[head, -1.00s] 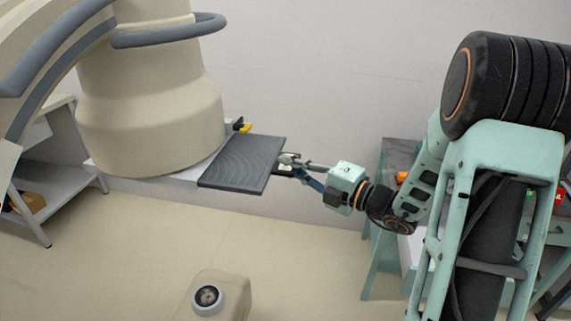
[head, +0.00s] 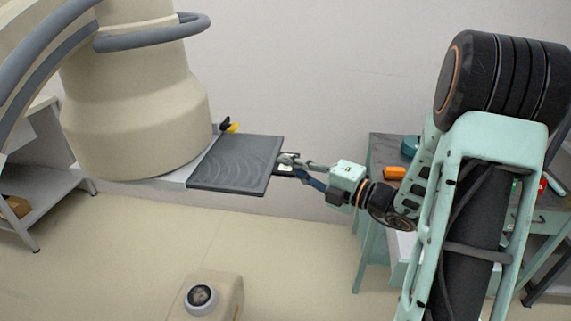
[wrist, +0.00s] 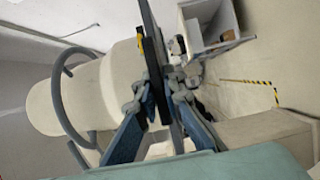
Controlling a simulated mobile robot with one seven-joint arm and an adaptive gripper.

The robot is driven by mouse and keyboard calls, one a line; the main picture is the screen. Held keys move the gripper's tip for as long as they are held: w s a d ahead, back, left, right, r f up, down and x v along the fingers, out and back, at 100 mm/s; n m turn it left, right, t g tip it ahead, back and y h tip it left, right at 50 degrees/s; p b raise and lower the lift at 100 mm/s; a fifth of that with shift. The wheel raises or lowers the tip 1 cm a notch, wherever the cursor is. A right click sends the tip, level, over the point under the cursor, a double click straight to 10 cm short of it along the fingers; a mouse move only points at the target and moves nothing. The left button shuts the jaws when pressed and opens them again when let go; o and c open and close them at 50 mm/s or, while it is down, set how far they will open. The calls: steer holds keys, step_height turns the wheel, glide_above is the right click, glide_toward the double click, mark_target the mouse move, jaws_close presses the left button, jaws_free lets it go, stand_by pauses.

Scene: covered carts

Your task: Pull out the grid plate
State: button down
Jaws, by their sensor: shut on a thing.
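The grid plate (head: 236,164) is a flat dark grey panel that sticks out level from the pale slot housing (head: 203,172) under the large beige column. My gripper (head: 284,166) is shut on the plate's right edge in the head view. In the wrist view the plate (wrist: 158,62) shows edge-on as a dark strip between the fingers of my gripper (wrist: 160,100). The left end of the plate is at the housing; I cannot tell how much of it is still inside.
The beige column (head: 140,100) with a grey ring handle (head: 155,35) stands at the left. A black and yellow part (head: 229,126) sits behind the plate. A teal cart (head: 385,150) with an orange item (head: 395,173) stands at the right.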

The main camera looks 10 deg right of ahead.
steer(key=shift+s+d+p, duration=0.25)
steer(key=shift+d, duration=0.4)
steer(key=shift+s+d+p, duration=0.25)
steer(key=shift+d, duration=0.4)
steer(key=shift+s+d, duration=0.1)
steer(key=shift+d, duration=0.1)
steer(key=s+d+p, duration=0.2)
steer(key=d, duration=0.3)
steer(key=shift+d, duration=0.35)
stand_by(0.8)
stand_by(0.3)
